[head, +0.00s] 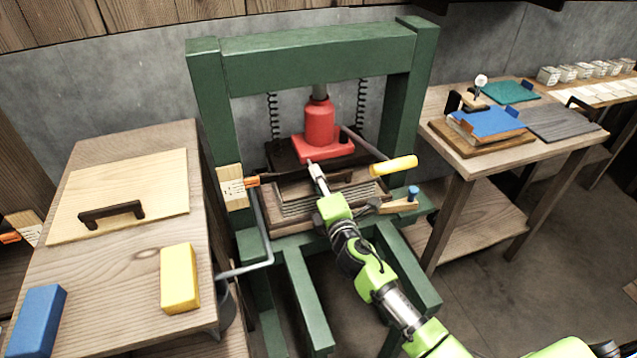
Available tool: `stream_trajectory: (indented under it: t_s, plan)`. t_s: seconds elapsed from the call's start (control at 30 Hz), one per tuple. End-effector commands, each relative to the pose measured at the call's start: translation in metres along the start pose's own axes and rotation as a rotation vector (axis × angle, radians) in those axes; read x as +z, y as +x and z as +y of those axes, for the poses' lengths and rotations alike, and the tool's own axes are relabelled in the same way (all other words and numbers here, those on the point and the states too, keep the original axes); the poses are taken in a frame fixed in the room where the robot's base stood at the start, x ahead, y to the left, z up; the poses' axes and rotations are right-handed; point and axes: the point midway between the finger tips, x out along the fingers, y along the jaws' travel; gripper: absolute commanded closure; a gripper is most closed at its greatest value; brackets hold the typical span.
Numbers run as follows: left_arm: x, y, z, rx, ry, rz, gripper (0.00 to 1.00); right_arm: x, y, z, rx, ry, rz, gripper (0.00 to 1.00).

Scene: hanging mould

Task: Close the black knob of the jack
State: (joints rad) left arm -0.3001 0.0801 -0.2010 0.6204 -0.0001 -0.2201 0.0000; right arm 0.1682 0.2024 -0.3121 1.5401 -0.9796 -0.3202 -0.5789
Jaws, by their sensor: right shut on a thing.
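The red jack (319,117) stands upright on a dark plate inside the green press frame, its top against a grey rod. Its pump lever runs down to the right and ends in a yellow grip (393,166). My right gripper (311,166) reaches in from the lower right, its tips at the front edge of the jack's red base. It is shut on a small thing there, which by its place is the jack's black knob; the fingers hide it. A small dark part (345,138) shows on the base's right side. My left gripper is not in view.
The green frame (315,54) surrounds the jack, with black springs (273,115) on both sides. A wooden mould stack lies below. A wooden table (130,255) with yellow and blue blocks stands left; another table (500,180) stands right.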

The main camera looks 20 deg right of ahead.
Motion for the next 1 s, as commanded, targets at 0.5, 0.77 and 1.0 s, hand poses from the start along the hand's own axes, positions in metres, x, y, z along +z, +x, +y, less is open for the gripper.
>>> stream_trajectory:
  t_s: [0.5, 0.77, 1.0]
  plan:
    - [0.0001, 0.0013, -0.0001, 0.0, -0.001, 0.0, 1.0, 0.0002, -0.0003, 0.0, -0.013, 0.466, 0.022, 0.94]
    - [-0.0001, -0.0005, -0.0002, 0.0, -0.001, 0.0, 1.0, 0.0006, -0.0002, -0.0002, -0.017, 0.62, 0.029, 0.94]
    - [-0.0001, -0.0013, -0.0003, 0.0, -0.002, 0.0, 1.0, 0.0001, -0.0002, -0.0004, -0.019, 0.693, 0.033, 0.94]
